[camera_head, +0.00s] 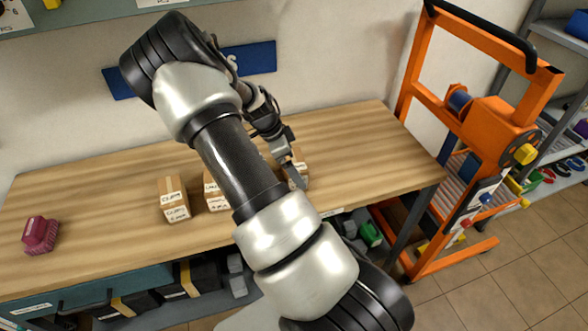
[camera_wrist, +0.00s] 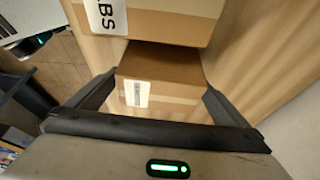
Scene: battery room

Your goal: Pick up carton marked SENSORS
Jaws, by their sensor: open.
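A brown carton (camera_head: 302,163) stands on the wooden bench behind my gripper (camera_head: 293,172), partly hidden by it. In the wrist view a brown carton (camera_wrist: 172,68) with a white label lies between the two open fingers of my gripper (camera_wrist: 158,98). The label's print is too small to read there. I cannot see whether the fingers touch the carton. Another carton (camera_wrist: 165,22), its label ending in "BS", is close beside it at the top of the wrist view. No label reading SENSORS is legible in either view.
On the bench (camera_head: 110,225) stand a carton (camera_head: 173,200) with an unclear label and another (camera_head: 213,190) partly behind my arm. A magenta container (camera_head: 40,234) sits at the far left. An orange wheeled frame (camera_head: 490,120) stands right of the bench. The bench's left middle is clear.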

